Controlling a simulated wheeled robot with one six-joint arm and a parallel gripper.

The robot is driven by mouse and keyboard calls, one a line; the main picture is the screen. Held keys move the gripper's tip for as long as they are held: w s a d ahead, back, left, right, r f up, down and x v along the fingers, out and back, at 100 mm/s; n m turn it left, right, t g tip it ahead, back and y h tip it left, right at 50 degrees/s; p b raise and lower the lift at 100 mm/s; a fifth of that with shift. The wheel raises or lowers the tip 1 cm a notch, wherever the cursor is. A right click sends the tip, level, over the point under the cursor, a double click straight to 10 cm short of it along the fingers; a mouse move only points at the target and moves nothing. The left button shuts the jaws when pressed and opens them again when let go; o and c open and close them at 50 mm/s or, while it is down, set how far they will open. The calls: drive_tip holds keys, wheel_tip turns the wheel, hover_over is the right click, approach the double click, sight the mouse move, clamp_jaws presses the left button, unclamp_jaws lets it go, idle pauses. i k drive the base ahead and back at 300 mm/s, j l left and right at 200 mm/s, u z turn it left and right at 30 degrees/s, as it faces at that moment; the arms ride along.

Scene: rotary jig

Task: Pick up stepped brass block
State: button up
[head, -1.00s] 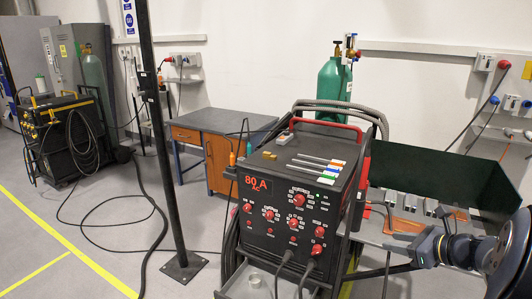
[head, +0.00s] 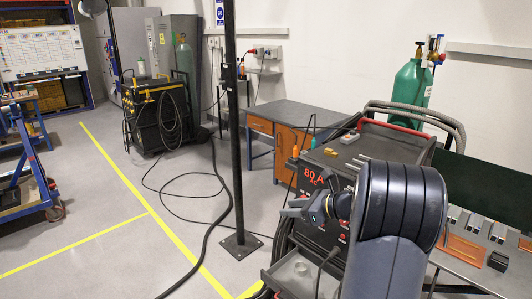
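The stepped brass block (head: 331,152) is a small gold-coloured piece on the black top of the welding machine (head: 376,148), near the top's left edge. My gripper (head: 290,211) is in front of the machine's control panel, lower in the picture than the block and to its left, clear of it. The fingers point left and look small and dark. Whether they are apart or closed does not show clearly. My arm hides much of the machine's front and right side.
Metal rods (head: 372,160) and a grey box (head: 350,137) lie on the machine top beside the block. A black post (head: 233,130) stands to the left. A workbench (head: 290,120) is behind. A green gas cylinder (head: 411,85) stands behind the machine. Open floor lies left.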

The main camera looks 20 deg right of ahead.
sight(328, 152)
drive_tip(key=u, duration=0.95)
drive_tip(key=l+u, duration=0.1)
drive_tip(key=u, duration=0.85)
drive_tip(key=l+u, duration=0.1)
drive_tip(key=u, duration=0.8)
drive_tip(key=l+u, duration=0.1)
drive_tip(key=u, duration=0.85)
drive_tip(key=k+l+u, duration=0.1)
drive_tip(key=u, duration=0.25)
drive_tip(key=k+u, duration=0.35)
drive_tip(key=k+z, duration=0.2)
drive_tip(key=z, duration=0.3)
drive_tip(key=k+l+z, duration=0.15)
drive_tip(key=z, duration=0.8)
drive_tip(key=l+z, duration=0.1)
drive_tip(key=z, duration=0.4)
drive_tip(key=k+z, duration=0.1)
drive_tip(key=z, duration=0.35)
drive_tip(key=l+z, duration=0.15)
drive_tip(key=z, duration=0.85)
drive_tip(key=l+z, duration=0.15)
drive_tip(key=z, duration=0.8)
drive_tip(key=l+z, duration=0.1)
drive_tip(key=z, duration=0.4)
